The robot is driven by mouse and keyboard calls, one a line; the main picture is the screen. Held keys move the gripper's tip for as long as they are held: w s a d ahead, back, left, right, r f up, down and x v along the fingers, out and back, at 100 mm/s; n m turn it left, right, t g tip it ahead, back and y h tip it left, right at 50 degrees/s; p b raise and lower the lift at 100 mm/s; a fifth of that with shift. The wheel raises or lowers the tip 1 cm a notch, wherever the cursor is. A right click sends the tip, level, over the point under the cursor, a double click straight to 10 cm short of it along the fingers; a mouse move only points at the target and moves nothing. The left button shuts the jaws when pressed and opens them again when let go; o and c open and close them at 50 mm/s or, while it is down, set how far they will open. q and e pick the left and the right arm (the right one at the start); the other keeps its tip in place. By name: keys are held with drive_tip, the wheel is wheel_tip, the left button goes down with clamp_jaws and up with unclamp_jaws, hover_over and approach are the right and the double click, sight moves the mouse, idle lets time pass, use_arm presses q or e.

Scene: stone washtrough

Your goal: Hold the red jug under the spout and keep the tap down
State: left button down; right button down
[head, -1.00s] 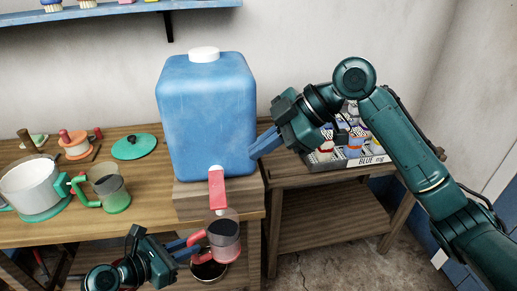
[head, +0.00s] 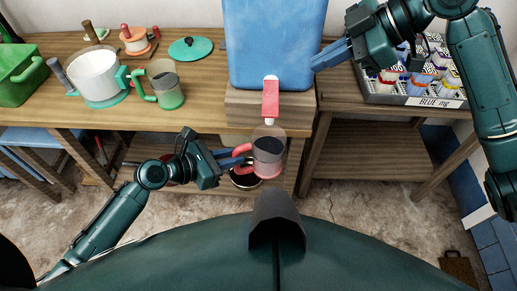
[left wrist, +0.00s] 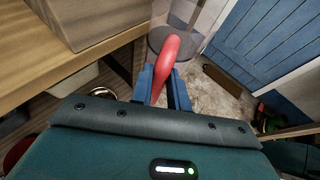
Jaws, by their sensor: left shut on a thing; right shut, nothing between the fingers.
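The red jug (head: 268,150) has a see-through body with something dark inside and a red handle. My left gripper (head: 238,154) is shut on the handle, which also shows between the fingers in the left wrist view (left wrist: 172,55). The jug appears right below the red tap (head: 270,98) on the front of the blue tank (head: 275,40). I cannot tell whether the lever is down or whether water runs. My right gripper (head: 320,60) is shut and empty beside the tank's right side, apart from the tap.
The tank stands on a wooden block (head: 245,103). A green-handled jug (head: 165,85), a white pot (head: 97,75) and a green lid (head: 190,48) stand on the left bench. A labelled crate (head: 440,98) stands at right. A bowl (head: 245,182) is below the jug.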

use_arm(q)
drive_tip(key=s, duration=0.9)
drive_tip(key=shift+s, duration=0.4)
drive_tip(key=shift+d+r, duration=0.1)
idle(0.6)
